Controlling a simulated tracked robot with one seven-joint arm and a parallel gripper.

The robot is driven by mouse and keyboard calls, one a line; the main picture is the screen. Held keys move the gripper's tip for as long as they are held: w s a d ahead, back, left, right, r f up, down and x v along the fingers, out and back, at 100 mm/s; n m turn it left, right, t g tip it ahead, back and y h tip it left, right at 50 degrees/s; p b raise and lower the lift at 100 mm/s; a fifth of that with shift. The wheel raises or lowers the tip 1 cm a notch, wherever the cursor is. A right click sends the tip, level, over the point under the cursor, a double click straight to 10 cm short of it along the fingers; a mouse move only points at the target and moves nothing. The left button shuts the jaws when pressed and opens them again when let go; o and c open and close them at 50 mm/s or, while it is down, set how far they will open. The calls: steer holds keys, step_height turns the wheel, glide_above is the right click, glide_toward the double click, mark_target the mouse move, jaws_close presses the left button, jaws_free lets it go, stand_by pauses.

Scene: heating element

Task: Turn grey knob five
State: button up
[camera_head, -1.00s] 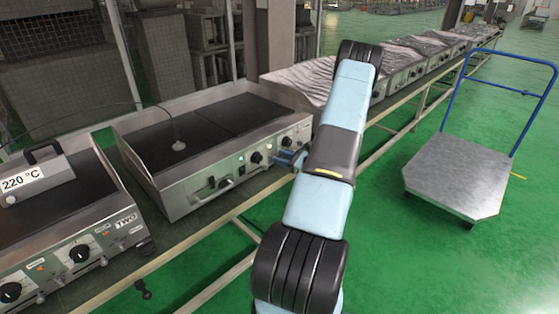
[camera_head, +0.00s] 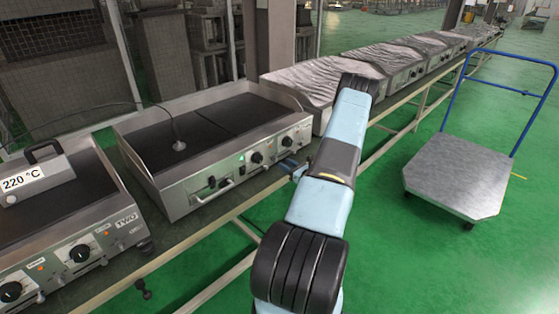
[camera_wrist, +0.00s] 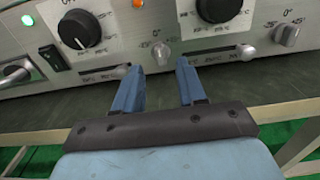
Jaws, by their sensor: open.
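My gripper (camera_wrist: 158,70) is open in the wrist view, with two blue fingers pointing at the griddle's steel front panel (camera_wrist: 120,62). A small grey knob (camera_wrist: 161,52) is just beyond the fingertips, roughly centred between them; no contact is visible. Another grey knob (camera_wrist: 287,34) is to the right. I see no numbers naming the knobs, so I cannot tell which is five. Black dials (camera_wrist: 80,29) and (camera_wrist: 218,8) sit higher on the panel. In the head view my gripper (camera_head: 293,166) is at the right end of the griddle's front, partly hidden by my arm.
A green lamp (camera_wrist: 27,20) is lit on the panel. A second griddle (camera_head: 75,245) with a 220 °C sign stands at left. Foil-covered units (camera_head: 325,80) continue along the bench behind. A blue-handled trolley (camera_head: 455,178) stands right on open green floor.

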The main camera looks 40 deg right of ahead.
mark_target(275, 159)
steer(key=shift+w+a, duration=0.15)
steer(key=shift+w, duration=1.35)
steer(key=shift+w+a, duration=0.1)
steer(key=shift+w, duration=1.4)
steer(key=shift+c, duration=0.2)
